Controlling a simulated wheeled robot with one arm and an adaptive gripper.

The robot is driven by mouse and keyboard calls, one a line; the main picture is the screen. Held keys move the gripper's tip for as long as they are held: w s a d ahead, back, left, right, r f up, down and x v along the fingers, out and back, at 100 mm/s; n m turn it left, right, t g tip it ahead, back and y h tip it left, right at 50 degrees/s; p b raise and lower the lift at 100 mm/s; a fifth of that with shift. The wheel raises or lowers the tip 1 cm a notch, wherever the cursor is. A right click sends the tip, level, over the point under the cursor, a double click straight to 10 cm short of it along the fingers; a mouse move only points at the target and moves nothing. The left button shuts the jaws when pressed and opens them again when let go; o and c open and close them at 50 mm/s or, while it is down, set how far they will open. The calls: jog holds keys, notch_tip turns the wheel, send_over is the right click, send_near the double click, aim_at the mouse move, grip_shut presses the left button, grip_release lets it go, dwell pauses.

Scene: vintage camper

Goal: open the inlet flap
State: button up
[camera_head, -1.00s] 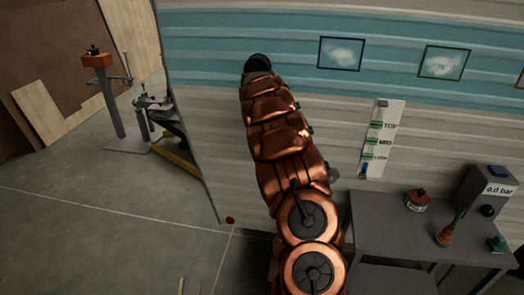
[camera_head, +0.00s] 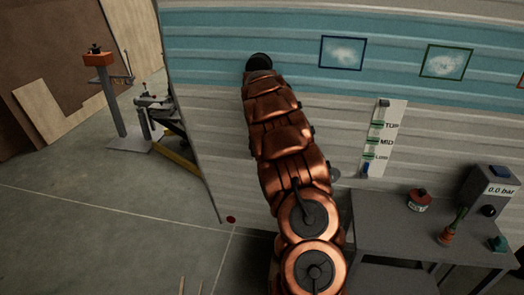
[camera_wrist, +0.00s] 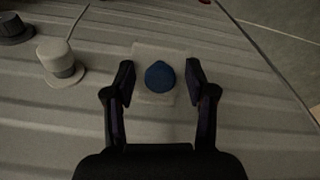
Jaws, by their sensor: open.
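In the wrist view, a round dark blue cap (camera_wrist: 160,76) sits on a pale square plate (camera_wrist: 152,50) on the ribbed camper wall. It looks like the inlet flap, though I cannot tell if it is shut fully. My gripper (camera_wrist: 160,84) is open, with one finger on each side of the blue cap. Gaps show between the fingers and the cap, and nothing is held. In the head view, my copper arm reaches up to the camper wall and hides the inlet and the gripper.
A pale knob-like fitting (camera_wrist: 61,63) and a dark one (camera_wrist: 13,28) stand out from the wall. A grey table (camera_head: 400,232) with a small red-topped can (camera_head: 419,200) and a gauge box (camera_head: 490,188) stands right of my arm. Open floor (camera_head: 95,225) lies left.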

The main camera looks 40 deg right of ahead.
jog(key=shift+r, duration=0.15)
notch_tip(320, 180, up, 12)
jog(key=s+a, duration=0.1)
jog(key=shift+a+f, duration=0.25)
jog(key=shift+a, duration=0.15)
jog(key=shift+s, duration=0.1)
